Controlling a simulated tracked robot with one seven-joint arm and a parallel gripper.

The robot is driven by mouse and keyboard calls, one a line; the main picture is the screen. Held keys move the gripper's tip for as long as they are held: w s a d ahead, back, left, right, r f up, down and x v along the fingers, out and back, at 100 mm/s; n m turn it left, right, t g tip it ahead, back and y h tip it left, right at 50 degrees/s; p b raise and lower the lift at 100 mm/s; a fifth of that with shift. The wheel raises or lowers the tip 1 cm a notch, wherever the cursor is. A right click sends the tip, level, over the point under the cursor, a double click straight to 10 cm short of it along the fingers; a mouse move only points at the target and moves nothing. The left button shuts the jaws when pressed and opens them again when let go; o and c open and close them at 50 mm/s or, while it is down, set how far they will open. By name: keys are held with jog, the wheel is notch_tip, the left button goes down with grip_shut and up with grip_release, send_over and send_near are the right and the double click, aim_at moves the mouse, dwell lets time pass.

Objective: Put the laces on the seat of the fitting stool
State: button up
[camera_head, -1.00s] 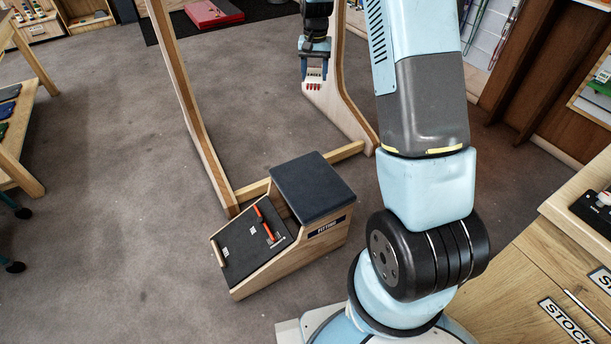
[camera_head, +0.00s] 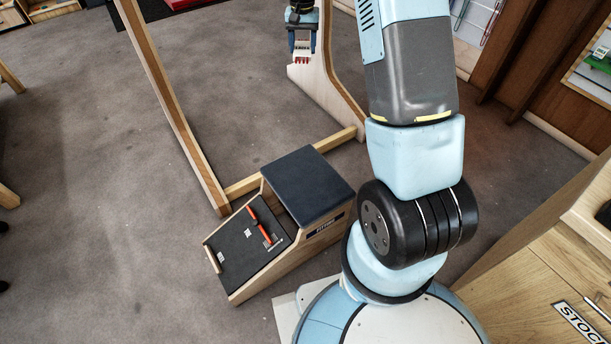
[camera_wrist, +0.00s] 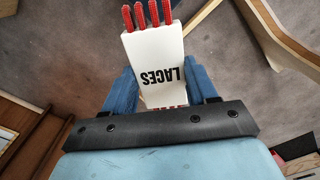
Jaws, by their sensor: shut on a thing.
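The laces (camera_wrist: 156,58) are in a white sleeve printed LACES, with several red ends sticking out; they fill the middle of the wrist view. My gripper (camera_wrist: 163,92) is shut on them, with a blue finger on each side of the sleeve. In the head view my gripper (camera_head: 302,45) hangs at the top with the laces (camera_head: 302,54) pointing down, up and behind the fitting stool. The fitting stool (camera_head: 312,230) stands on the floor at the centre. Its dark padded seat (camera_head: 308,186) is bare. The laces are well apart from the seat.
A wooden frame (camera_head: 172,105) rises behind the stool. A wooden counter (camera_head: 535,275) stands at right. Grey carpet (camera_head: 95,200) at left is open.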

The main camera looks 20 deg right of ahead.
jog(key=shift+a+f, duration=0.1)
jog(key=shift+a, duration=0.65)
jog(key=s+a+f+m, duration=0.3)
jog(key=s+f, duration=0.2)
jog(key=f, duration=0.6)
jog(key=s+a+f+m, duration=0.2)
jog(key=s+f, duration=0.3)
jog(key=f, duration=0.5)
jog(key=s+a+f+m, duration=0.2)
jog(key=s+f+m, duration=0.4)
jog(key=s+f, duration=0.85)
send_over(317, 180)
jog(key=a, duration=0.1)
jog(key=f, duration=0.6)
jog(key=shift+s+f, duration=0.35)
jog(key=shift+f, duration=0.05)
jog(key=shift+w+d+f, duration=0.3)
jog(key=shift+w+f, duration=0.05)
jog(key=shift+f, duration=0.2)
jog(key=shift+w+d+f, duration=0.15)
jog(key=shift+f, duration=1.55)
